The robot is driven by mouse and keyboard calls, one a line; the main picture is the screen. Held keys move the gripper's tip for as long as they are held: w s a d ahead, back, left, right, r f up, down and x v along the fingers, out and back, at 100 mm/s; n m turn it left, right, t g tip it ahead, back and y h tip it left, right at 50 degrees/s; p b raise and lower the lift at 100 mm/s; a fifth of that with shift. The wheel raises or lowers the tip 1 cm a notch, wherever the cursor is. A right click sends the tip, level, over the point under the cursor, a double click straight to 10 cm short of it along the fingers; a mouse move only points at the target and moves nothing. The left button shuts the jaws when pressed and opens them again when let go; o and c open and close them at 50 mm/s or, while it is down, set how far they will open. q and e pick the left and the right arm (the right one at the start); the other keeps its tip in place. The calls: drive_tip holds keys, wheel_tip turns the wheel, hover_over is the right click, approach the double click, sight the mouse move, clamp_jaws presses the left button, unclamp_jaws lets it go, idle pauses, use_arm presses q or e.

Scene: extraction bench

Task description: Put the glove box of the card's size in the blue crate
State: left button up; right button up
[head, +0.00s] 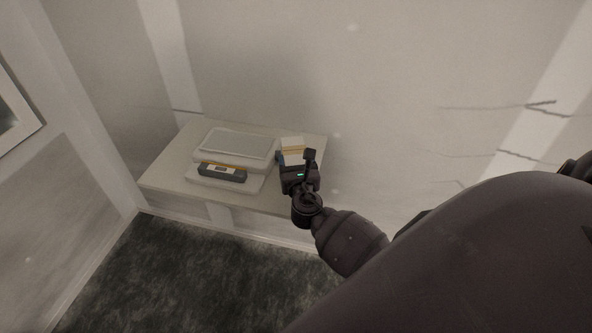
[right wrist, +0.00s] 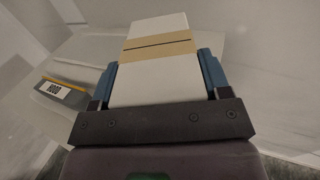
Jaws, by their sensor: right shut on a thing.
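A white box with a tan band (head: 292,145), which looks like a glove box, is at the right end of the small wall shelf. My right gripper (head: 294,162) is shut on it. In the right wrist view the white box (right wrist: 155,38) sits between the blue fingers of my right gripper (right wrist: 158,77), with a thin dark line across its tan band. I cannot tell whether the box rests on the shelf or is lifted. No size mark is readable on it. The blue crate and the card are not in view. My left gripper is not in view.
The pale shelf (head: 165,178) stands against the wall. A grey-white bench scale (head: 236,145) with a dark display strip fills its middle, close to the left of the box. Its strip also shows in the right wrist view (right wrist: 68,91). Dark carpet (head: 190,265) lies below.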

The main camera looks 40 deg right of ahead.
drive_tip(key=shift+f, duration=1.2)
drive_tip(key=shift+f+b, duration=0.15)
drive_tip(key=shift+b, duration=0.2)
drive_tip(key=o, duration=1.1)
